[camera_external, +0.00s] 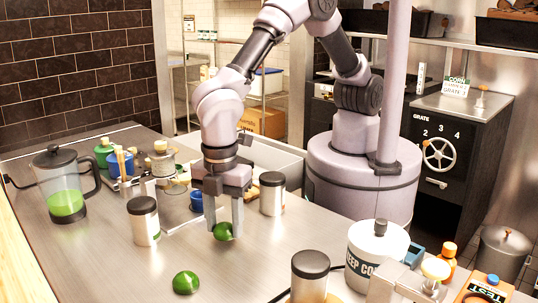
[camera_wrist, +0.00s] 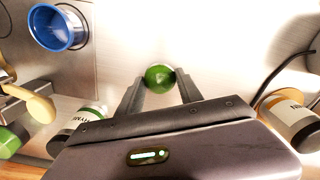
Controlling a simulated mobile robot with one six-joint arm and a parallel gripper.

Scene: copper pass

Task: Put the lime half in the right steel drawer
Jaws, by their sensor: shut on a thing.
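My gripper (camera_external: 223,226) points down over the steel counter, its two fingers shut on a green lime piece (camera_external: 223,232). In the wrist view the lime piece (camera_wrist: 159,76) sits between the fingertips of my gripper (camera_wrist: 158,86), its rounded green side showing. I cannot tell whether it is cut or whole, or whether it still touches the counter. A second green lime piece (camera_external: 185,282) lies on the counter nearer the camera. I cannot make out a right steel drawer for certain in either view.
Dark-lidded jars stand left (camera_external: 144,220), behind (camera_external: 272,193) and front right (camera_external: 310,277) of my gripper. A glass jug (camera_external: 62,190) of green liquid is at the left. A white pot (camera_external: 376,250) stands right.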

